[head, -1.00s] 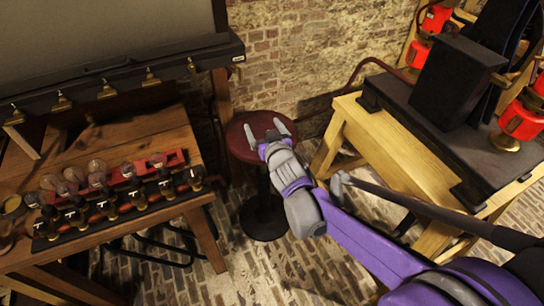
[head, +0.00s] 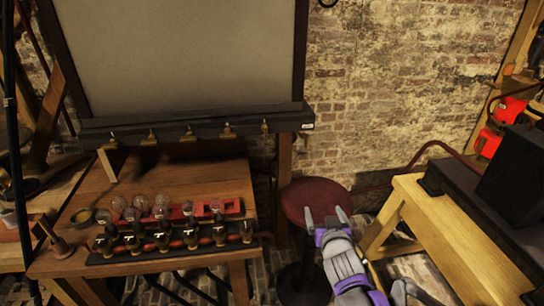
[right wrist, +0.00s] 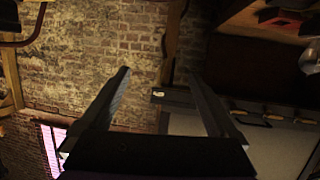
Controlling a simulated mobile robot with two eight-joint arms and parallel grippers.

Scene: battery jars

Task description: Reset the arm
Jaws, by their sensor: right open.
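My right gripper (head: 327,217) reaches up from the bottom of the head view, in front of the dark red round stool (head: 305,192). Its two grey fingers are apart and nothing is between them. In the right wrist view the same gripper (right wrist: 160,85) shows its two dark fingers spread, with brick wall and a wooden post beyond. The purple and grey arm is partly cut off by the bottom edge. My left gripper is not in the head view.
A wooden table (head: 130,190) at left holds a red rack (head: 232,206) with glass bulbs and a black strip (head: 170,252) of several jar-like pieces. A grey board (head: 180,60) stands behind. A light wooden bench (head: 445,240) with black equipment is at right.

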